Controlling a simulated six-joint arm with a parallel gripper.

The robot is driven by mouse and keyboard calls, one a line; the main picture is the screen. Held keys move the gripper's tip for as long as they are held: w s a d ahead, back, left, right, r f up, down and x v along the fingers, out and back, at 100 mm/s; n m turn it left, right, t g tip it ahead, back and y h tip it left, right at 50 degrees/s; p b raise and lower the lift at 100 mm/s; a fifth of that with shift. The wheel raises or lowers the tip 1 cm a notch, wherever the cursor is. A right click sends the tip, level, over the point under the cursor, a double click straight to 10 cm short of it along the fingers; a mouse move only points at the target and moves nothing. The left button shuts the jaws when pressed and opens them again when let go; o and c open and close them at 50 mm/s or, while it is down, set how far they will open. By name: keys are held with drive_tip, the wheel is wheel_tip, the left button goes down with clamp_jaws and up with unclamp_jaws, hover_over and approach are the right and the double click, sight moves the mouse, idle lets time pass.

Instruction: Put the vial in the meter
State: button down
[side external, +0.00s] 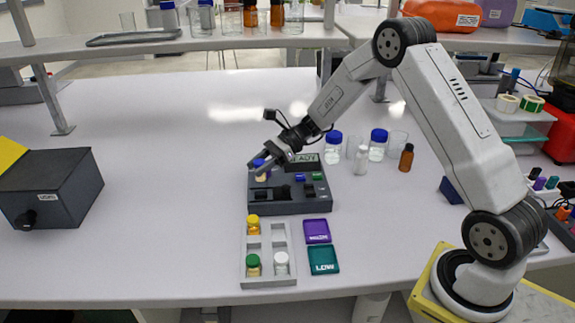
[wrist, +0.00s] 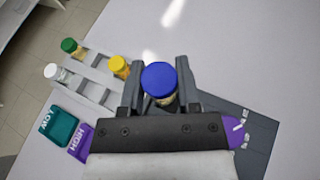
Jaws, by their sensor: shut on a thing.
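My gripper (side external: 263,164) is shut on a vial with a blue cap (side external: 260,176) and pale yellow contents. In the wrist view the blue-capped vial (wrist: 159,82) stands between the two fingers, cap facing the camera. The meter (side external: 290,203) is a dark grey box with a small display ending in "EADY" and several buttons. The vial is at the meter's back left in the side view; I cannot tell whether its base is above the meter or inside a well. The meter (wrist: 252,128) shows partly at the right in the wrist view, mostly behind my gripper.
A grey rack (side external: 267,269) holds yellow-, green- and white-capped vials. Purple (side external: 317,231) and teal "LOW" (side external: 323,260) trays lie beside it. Several bottles and glasses stand behind the meter, including a brown bottle (side external: 406,158). A dark box (side external: 50,188) stands far left; the table between is clear.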

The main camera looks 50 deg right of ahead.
drive_tip(key=shift+w+f, duration=0.15)
drive_tip(key=shift+f, duration=0.05)
drive_tip(key=shift+f, duration=1.7)
drive_tip(key=shift+f, duration=1.35)
idle(3.1)
drive_tip(key=shift+c, duration=1.2)
unclamp_jaws()
drive_tip(key=shift+o, duration=0.2)
drive_tip(key=shift+o, duration=0.4)
drive_tip(key=shift+r, duration=0.15)
